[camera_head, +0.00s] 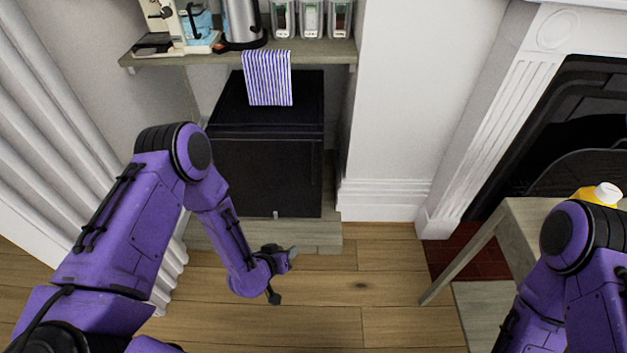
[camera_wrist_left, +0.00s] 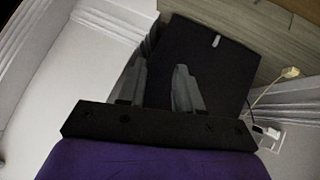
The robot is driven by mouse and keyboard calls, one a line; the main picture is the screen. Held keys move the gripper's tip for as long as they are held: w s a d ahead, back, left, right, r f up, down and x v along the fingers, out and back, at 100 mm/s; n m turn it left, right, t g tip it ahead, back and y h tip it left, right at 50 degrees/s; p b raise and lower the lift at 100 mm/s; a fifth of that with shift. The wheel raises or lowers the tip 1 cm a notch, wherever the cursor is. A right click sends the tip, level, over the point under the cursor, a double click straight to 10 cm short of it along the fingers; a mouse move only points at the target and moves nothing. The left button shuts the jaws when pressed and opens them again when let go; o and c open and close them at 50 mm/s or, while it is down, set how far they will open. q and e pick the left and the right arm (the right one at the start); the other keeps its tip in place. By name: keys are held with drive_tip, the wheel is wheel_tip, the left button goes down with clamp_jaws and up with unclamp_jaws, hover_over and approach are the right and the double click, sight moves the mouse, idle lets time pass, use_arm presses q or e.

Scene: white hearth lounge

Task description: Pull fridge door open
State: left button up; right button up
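The fridge (camera_head: 265,175) is a black box under the wooden shelf, and its door looks shut flush. A small pale mark or tab shows at the door's lower edge; I cannot tell if it is a handle. In the left wrist view the fridge (camera_wrist_left: 215,62) is a dark panel beyond the fingers, with a small pale piece near its upper edge. My left gripper (camera_head: 284,276) is in front of and below the door, apart from it. Its two fingers (camera_wrist_left: 160,85) are spread with nothing between them. My right arm enters at lower right; its gripper is out of view.
A striped cloth (camera_head: 267,78) hangs from the shelf (camera_head: 195,58) over the fridge top. The shelf holds a kettle (camera_head: 242,20) and jars. A curtain (camera_head: 50,140) is left. A table (camera_head: 515,235) with a yellow bottle (camera_head: 597,194) stands right. Floor before the fridge is clear.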

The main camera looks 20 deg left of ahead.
use_arm(q)
drive_tip(key=w+f+m+t+h+b, duration=0.1)
drive_tip(key=w+f+m+t+b, duration=0.2)
drive_tip(key=w, duration=0.8)
drive_tip(key=m+t+h+b, duration=0.3)
drive_tip(key=m+t+b, duration=0.1)
drive_tip(key=t+b, duration=0.15)
approach(313, 168)
drive_tip(key=shift+g, duration=0.45)
drive_tip(key=b+x, duration=0.3)
drive_tip(key=x, duration=0.7)
drive_tip(key=shift+a+r, duration=0.1)
drive_tip(key=shift+a, duration=0.05)
drive_tip(key=shift+w+r, duration=0.15)
drive_tip(key=shift+w, duration=0.2)
use_arm(e)
wheel_tip(313, 168, down, 16)
use_arm(q)
clamp_jaws()
